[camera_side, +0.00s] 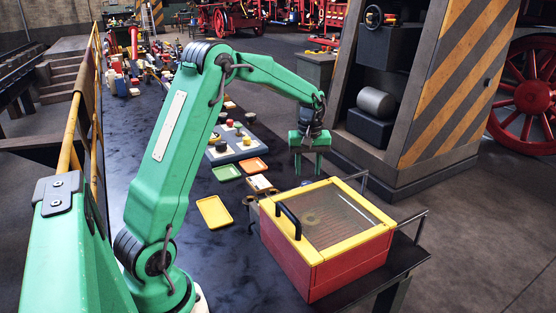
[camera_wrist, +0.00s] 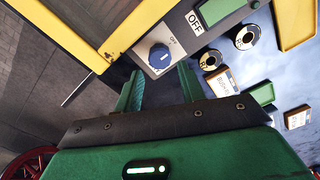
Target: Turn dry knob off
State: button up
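The dry knob, a round blue knob (camera_wrist: 160,57) with a light mark, sits on a grey panel in the wrist view. Which setting the knob's mark points to is unclear. The panel is at the red and yellow box (camera_side: 300,262) with a clear lid. My gripper (camera_wrist: 159,78) is open and empty, its green fingers apart just short of the knob. In the side view my gripper (camera_side: 309,167) hangs beyond the box's far edge. The knob is hidden there.
The box has a black handle (camera_side: 288,221). Yellow (camera_side: 214,212), green (camera_side: 226,172) and orange (camera_side: 253,165) trays lie on the dark bench, near a board with knobs (camera_side: 232,146). A striped pillar (camera_side: 455,90) stands at right.

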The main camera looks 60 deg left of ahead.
aim_at(307, 182)
jog(key=shift+r, duration=1.75)
jog(key=shift+s+d+r, duration=0.2)
jog(key=shift+d+r, duration=0.15)
jog(key=shift+r, duration=0.05)
jog(key=s+d+r+m+t, duration=0.3)
jog(key=s+d+r+m, duration=0.4)
jog(key=s+d+r, duration=0.3)
jog(key=s+d+f+m+t, duration=0.1)
jog(key=s+d+m, duration=0.2)
jog(key=s, duration=0.3)
jog(key=s+d+f+m+t, duration=0.1)
jog(key=s+d+f+m, duration=0.1)
jog(key=s+d, duration=0.2)
jog(key=shift+s+d+m+t, duration=0.15)
jog(key=shift+s+m+t, duration=0.2)
jog(key=shift+s, duration=1.4)
jog(key=shift+c, duration=0.7)
